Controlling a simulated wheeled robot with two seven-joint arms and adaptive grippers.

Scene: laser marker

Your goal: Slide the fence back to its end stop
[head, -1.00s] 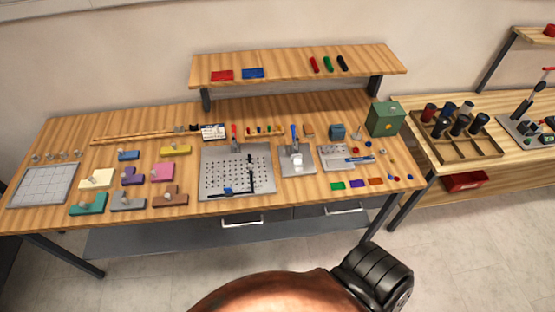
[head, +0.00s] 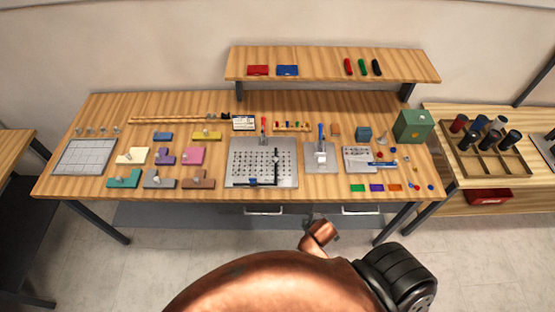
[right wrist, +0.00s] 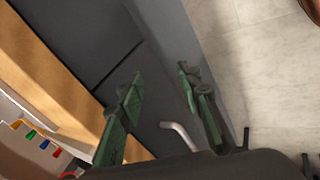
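The grey perforated plate (head: 240,176) lies mid-bench in the head view. A dark upright bar (head: 276,168), which looks like the fence, crosses its right half, with another dark strip and a blue piece (head: 253,181) near the plate's front edge. A red-handled clamp (head: 264,130) stands at its back edge. My right gripper (right wrist: 160,78) shows in the right wrist view, its two green fingers apart with nothing between them. It is near the bench's front edge and grey drawer fronts, away from the fence. My left gripper is not in view.
A blue-handled device (head: 320,150) stands right of the plate, and coloured blocks (head: 193,156) lie to its left. A shelf (head: 330,66) overhangs the back. A drawer handle (right wrist: 180,135) shows beyond my right fingers. Floor in front is clear.

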